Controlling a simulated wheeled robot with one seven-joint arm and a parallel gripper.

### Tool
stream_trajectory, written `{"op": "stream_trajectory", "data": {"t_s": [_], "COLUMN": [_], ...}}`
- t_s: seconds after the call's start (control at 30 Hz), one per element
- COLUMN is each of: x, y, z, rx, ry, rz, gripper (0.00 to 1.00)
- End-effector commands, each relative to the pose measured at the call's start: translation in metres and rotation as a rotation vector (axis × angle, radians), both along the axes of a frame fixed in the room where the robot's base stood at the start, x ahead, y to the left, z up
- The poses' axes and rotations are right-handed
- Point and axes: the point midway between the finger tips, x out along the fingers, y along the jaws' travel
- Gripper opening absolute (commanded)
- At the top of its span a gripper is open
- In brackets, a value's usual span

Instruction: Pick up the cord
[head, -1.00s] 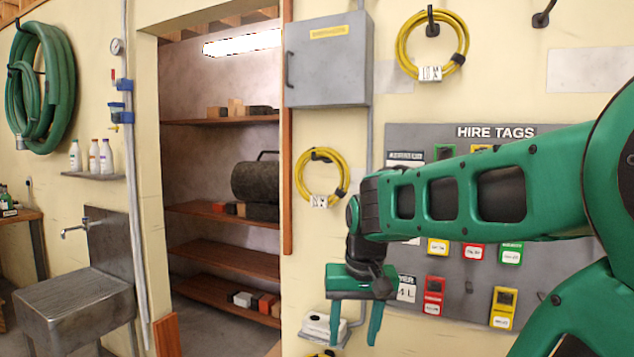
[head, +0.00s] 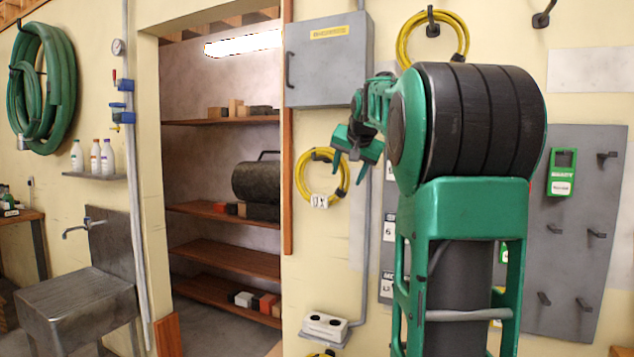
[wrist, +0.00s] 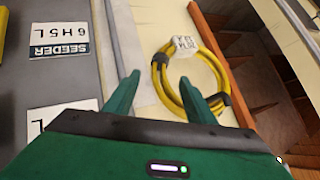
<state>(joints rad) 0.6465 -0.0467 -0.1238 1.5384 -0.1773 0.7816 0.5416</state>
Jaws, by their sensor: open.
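A coiled yellow cord (head: 301,177) hangs on the cream wall between the doorway and the grey board, with a white tag at its bottom and a dark band. In the wrist view the cord (wrist: 214,68) lies beyond the fingertips, its tag at the far side. My gripper (head: 349,168) is open and empty, in front of the coil's right part in the head view. In the wrist view the open fingers of my gripper (wrist: 160,80) point towards the coil. I cannot tell the remaining gap. Another yellow cord (head: 405,38) hangs higher on a dark hook.
A grey cabinet (head: 327,62) is above the coil, and a grey conduit (head: 363,215) runs down beside it. A white item (head: 326,324) sits on a low bracket. The grey tag board (head: 590,260) is partly hidden by my arm. The doorway and shelves (head: 222,255) are left.

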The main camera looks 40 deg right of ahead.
Motion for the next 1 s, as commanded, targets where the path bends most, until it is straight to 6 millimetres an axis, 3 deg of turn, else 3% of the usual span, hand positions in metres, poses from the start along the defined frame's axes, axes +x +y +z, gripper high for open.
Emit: {"op": "stream_trajectory", "data": {"t_s": [0.63,0.93,1.0], "x": [0.045,0.05,0.05], "y": [-0.025,-0.028,-0.028], "z": [-0.051,-0.055,-0.055], "rx": [0.001,-0.001,-0.001], "ry": [0.004,0.001,0.002], "rz": [0.0,0.0,-0.001], "gripper": [0.5,0.5,0.33]}}
